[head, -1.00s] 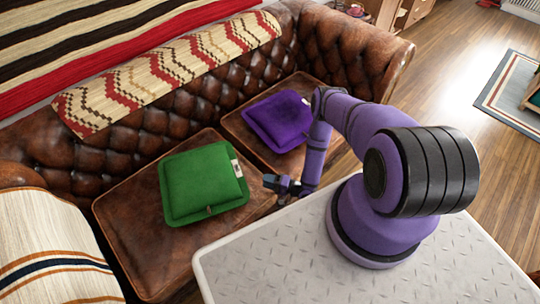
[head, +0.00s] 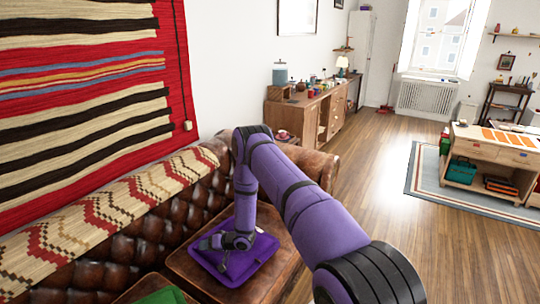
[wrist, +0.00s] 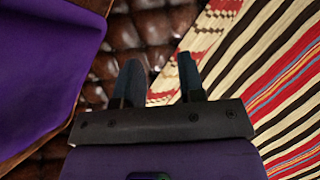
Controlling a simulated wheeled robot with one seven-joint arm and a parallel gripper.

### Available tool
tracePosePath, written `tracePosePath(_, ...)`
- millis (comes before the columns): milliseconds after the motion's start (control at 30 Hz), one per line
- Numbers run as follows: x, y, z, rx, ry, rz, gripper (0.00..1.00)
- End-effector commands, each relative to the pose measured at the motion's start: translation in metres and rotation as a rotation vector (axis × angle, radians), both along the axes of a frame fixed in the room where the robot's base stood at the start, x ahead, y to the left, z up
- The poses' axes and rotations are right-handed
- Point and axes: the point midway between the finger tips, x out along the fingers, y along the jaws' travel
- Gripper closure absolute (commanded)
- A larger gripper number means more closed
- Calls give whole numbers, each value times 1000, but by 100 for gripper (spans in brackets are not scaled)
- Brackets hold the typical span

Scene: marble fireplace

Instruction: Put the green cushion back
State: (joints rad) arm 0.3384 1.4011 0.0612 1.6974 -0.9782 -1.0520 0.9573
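The green cushion (head: 166,297) shows only as a small part at the bottom edge of the head view, on the brown leather sofa seat; the rest is cut off. The purple cushion (head: 250,262) lies on the seat to its right, and it also fills the left of the wrist view (wrist: 42,60). My gripper (head: 212,254) hangs over the purple cushion in the head view. In the wrist view my gripper (wrist: 160,80) has its two fingers apart with nothing between them. The tufted backrest and the woven blanket show beyond them.
The woven zigzag blanket (head: 110,215) lies along the sofa's backrest, below a striped wall hanging (head: 85,100). A wooden sideboard (head: 310,115) stands beyond the sofa arm. Open wooden floor (head: 375,190) lies to the right, with a rug and a low table (head: 495,160).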

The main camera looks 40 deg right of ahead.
Motion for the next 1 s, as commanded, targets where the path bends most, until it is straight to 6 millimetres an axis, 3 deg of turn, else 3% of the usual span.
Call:
tracePosePath(33, 13, -4, 24, -49, -8, -2, 64)
tracePosePath(200, 41, -16, 93, -207, -15, -22, 64)
tracePosePath(467, 59, -28, 202, -422, -9, -58, 64)
tracePosePath(733, 47, -33, 315, -604, 19, -102, 64)
tracePosePath(1000, 5, -30, 419, -742, 66, -140, 64)
